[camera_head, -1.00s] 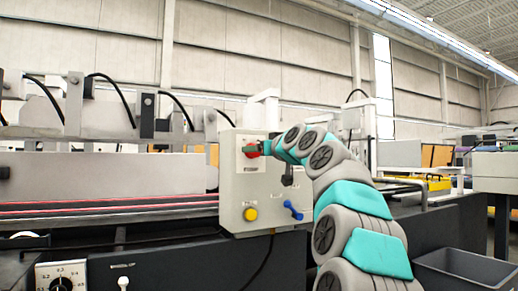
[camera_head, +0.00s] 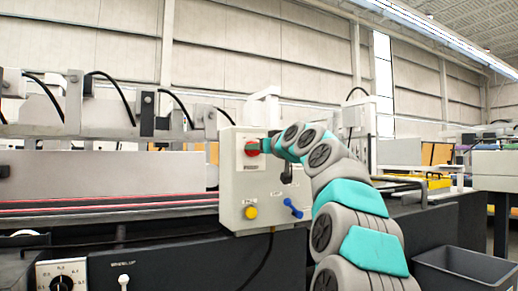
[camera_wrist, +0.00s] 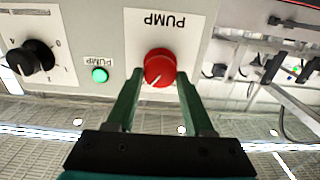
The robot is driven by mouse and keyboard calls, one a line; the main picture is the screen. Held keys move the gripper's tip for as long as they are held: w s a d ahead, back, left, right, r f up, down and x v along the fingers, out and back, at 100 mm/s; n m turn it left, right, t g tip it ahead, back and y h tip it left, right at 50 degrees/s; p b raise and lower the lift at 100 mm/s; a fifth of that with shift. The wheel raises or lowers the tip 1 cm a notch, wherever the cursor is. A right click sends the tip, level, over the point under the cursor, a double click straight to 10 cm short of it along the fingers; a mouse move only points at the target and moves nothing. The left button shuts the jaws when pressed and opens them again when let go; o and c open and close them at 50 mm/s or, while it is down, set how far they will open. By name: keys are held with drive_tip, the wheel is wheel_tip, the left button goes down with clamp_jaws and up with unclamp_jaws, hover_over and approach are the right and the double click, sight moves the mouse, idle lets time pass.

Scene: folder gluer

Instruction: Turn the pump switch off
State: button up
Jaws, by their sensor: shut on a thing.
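The pump switch is a round red knob (camera_wrist: 160,68) on a white plate marked PUMP, which appears upside down in the wrist view. A white mark on the knob points to the lower left there. My gripper (camera_wrist: 160,74) has its two dark green fingers on either side of the knob, shut on it. A green lamp (camera_wrist: 100,75), also labelled PUMP, looks lit. In the head view the red knob (camera_head: 252,148) is at the upper left of the grey control box (camera_head: 240,185), with my gripper (camera_head: 264,146) reaching it from the right.
A black rotary knob (camera_wrist: 30,57) is on the same panel. The box also carries a yellow button (camera_head: 251,212) and a blue lever (camera_head: 293,208). A grey bin (camera_head: 465,270) stands at the lower right. Machine rails (camera_head: 110,205) run left of the box.

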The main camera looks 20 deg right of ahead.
clamp_jaws()
